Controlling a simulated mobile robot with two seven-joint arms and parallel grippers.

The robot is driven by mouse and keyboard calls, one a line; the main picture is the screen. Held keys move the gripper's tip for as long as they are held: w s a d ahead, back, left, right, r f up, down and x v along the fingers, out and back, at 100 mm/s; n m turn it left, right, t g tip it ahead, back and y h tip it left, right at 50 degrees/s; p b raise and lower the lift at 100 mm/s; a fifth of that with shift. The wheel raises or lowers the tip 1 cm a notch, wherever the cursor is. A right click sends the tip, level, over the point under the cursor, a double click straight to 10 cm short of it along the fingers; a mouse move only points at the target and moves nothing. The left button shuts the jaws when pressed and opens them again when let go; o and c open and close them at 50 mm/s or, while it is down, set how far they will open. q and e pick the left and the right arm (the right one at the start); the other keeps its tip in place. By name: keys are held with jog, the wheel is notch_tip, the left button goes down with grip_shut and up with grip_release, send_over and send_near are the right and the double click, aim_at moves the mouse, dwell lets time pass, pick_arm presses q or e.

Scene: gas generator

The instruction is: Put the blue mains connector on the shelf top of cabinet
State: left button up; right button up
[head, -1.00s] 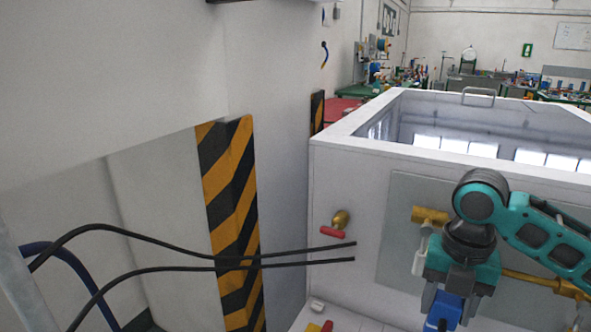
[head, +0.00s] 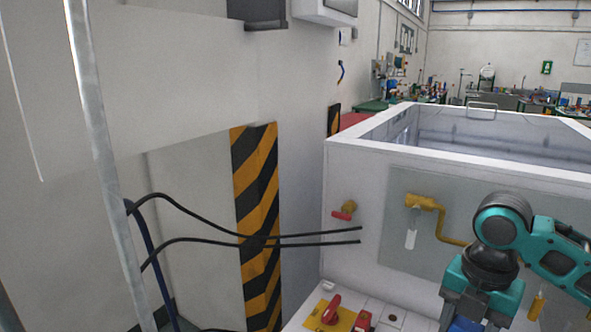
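My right arm comes in from the right, and its gripper (head: 466,320) points down at the bottom edge of the head view. Its grey fingers stand on either side of a blue piece, the blue mains connector (head: 467,326), and seem shut on it. Most of the connector is cut off by the picture edge. The gripper hangs in front of the white cabinet (head: 350,180), above its lower front ledge. The cabinet's top (head: 470,135) is a recessed, shiny surface with a white rim, beyond and above the gripper. My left gripper is not in view.
The cabinet front carries a red-handled valve (head: 345,211) and brass piping (head: 425,203). The ledge holds a red rotary switch (head: 331,309). Black cables (head: 200,226) run across from a metal post (head: 98,150) at left. A striped pillar (head: 257,220) stands left of the cabinet.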

jog(key=shift+w+a+f+m, duration=0.1)
jog(key=shift+w+a+m, duration=0.2)
jog(key=shift+m, duration=0.6)
jog(key=m, duration=0.3)
jog(key=shift+s+a, duration=0.1)
jog(key=shift+a, duration=0.25)
jog(key=shift+a+m, duration=0.2)
jog(key=shift+m, duration=0.8)
jog(key=m, duration=0.3)
jog(key=shift+a+p, duration=0.3)
jog(key=shift+a, duration=0.1)
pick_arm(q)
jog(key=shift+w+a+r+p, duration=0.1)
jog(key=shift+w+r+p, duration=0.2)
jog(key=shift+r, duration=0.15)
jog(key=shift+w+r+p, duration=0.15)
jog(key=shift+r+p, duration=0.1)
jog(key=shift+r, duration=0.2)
pick_arm(e)
jog(key=a+m, duration=0.1)
jog(key=m, duration=0.4)
jog(key=a+m, duration=0.1)
jog(key=m, duration=0.5)
jog(key=a+m, duration=0.1)
jog(key=m, duration=0.5)
jog(key=shift+s+a+r, duration=0.25)
jog(key=shift+s+a, duration=0.05)
jog(key=shift+a, duration=0.1)
